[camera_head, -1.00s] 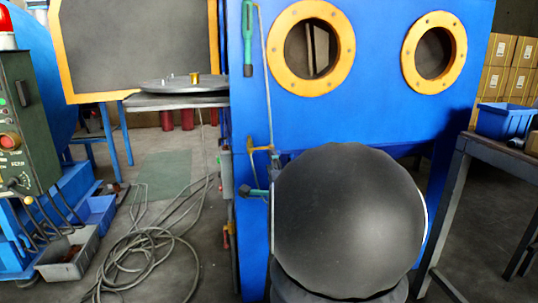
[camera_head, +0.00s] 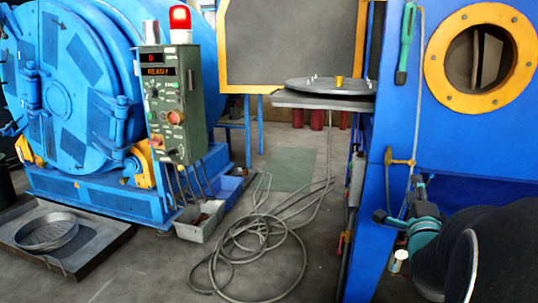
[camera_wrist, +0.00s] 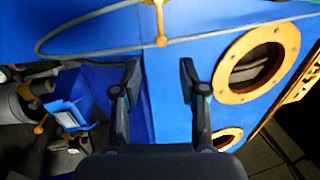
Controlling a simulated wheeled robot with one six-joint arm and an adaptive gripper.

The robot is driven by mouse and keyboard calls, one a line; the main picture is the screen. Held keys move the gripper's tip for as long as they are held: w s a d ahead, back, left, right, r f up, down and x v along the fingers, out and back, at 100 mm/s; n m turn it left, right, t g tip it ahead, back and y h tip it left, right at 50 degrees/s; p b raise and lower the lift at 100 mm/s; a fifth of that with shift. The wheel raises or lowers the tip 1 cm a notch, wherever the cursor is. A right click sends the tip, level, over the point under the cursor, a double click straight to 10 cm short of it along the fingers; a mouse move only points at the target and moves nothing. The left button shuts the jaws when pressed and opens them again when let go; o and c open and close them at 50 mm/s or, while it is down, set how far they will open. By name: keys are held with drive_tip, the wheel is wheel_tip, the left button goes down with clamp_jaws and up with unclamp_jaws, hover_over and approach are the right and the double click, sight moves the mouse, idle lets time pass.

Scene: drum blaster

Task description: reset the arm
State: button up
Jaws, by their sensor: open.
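My gripper (camera_wrist: 159,82) shows in the wrist view with its two dark fingers spread apart. It is open, with nothing between the fingertips. Behind the fingers is the blue cabinet wall (camera_wrist: 168,112), with orange-ringed round ports (camera_wrist: 257,65) to the right; I cannot tell the exact distance. In the head view my gripper cannot be made out. A dark rounded shape with teal parts fills the lower right corner there, and it hides part of the blue cabinet (camera_head: 465,140).
A blue drum machine (camera_head: 65,100) stands at left beside a green control box (camera_head: 172,110) reading READY. A coiled hose (camera_head: 255,250) lies on the floor. A grey bin (camera_head: 200,222) and a round sieve on a tray (camera_head: 47,232) are at floor level. A round plate (camera_head: 320,86) rests on a shelf.

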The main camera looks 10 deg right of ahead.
wheel_tip(320, 180, down, 11)
drive_tip(key=s+d+n+g, duration=0.2)
drive_tip(key=s+n+g, duration=0.1)
drive_tip(key=n+g, duration=0.3)
drive_tip(key=s+a+f+n+g+y+p, duration=0.1)
drive_tip(key=s+a+f+n+g+y, duration=0.2)
drive_tip(key=s+a+f+n+g, duration=0.15)
drive_tip(key=s+a+r+n+y+p, duration=0.2)
drive_tip(key=s+a+r+n, duration=0.2)
drive_tip(key=a, duration=0.5)
drive_tip(key=s+a+r+n+g+y+p, duration=0.1)
drive_tip(key=s+a+r+n+y+p, duration=0.1)
drive_tip(key=a, duration=0.7)
drive_tip(key=s+a+r+n+g+y+p, duration=0.1)
drive_tip(key=s+a+r+n+p, duration=0.2)
drive_tip(key=s+a+r+n, duration=0.3)
drive_tip(key=a+r+n, duration=0.1)
drive_tip(key=a, duration=0.2)
drive_tip(key=shift+s+a+r+y+p, duration=0.35)
drive_tip(key=shift+a+r+y+p, duration=0.05)
